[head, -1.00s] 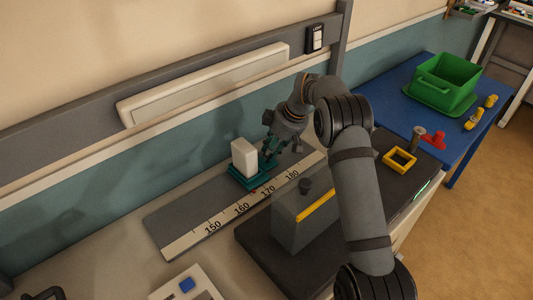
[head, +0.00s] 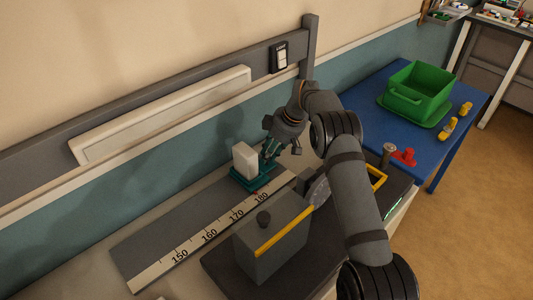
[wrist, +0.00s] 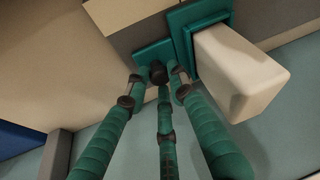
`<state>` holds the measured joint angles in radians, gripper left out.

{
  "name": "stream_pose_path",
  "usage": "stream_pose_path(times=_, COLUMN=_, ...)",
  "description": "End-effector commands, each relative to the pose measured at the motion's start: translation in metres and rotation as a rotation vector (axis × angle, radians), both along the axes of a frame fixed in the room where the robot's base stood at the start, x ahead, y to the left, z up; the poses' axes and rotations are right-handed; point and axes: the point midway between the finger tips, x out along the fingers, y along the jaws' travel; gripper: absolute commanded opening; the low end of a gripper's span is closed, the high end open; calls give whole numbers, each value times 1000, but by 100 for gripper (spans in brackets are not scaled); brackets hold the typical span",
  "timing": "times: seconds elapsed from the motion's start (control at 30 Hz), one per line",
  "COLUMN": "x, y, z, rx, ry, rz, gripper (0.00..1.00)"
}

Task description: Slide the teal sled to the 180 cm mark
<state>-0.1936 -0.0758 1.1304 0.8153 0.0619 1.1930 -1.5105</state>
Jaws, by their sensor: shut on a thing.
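The teal sled (head: 245,183) sits on the ruler track (head: 150,248) and carries a white block (head: 245,159). Its red pointer lies by the printed 180 (head: 261,197); whether it is exactly on the tick I cannot tell. My gripper (head: 268,157) is at the sled's right end, beside the block. In the wrist view, the teal fingers of my gripper (wrist: 158,76) are shut around a dark round knob (wrist: 158,70) on the sled's teal plate (wrist: 148,52). The white block (wrist: 238,72) stands to the right there, apart from the fingers.
A grey machine with a yellow edge (head: 272,238) stands in front of the track, beside my arm. A blue table (head: 355,95) at the right holds a green bin (head: 418,90) and a red part (head: 405,157). The track's left part is clear.

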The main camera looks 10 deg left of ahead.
Motion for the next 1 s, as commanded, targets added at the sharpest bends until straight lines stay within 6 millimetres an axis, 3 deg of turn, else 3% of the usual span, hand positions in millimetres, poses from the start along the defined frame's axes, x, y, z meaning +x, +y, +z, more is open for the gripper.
stream_pose_path(times=0.4, x=4, y=4, z=6, rx=8, ry=-14, rz=3, gripper=0)
stream_pose_path(times=0.43, x=4, y=4, z=6, rx=8, ry=-14, rz=3, gripper=24)
stream_pose_path(times=0.73, x=2, y=2, z=3, rx=4, ry=-8, rz=2, gripper=41)
stream_pose_path(times=1.0, x=2, y=0, z=2, rx=3, ry=-5, rz=1, gripper=41)
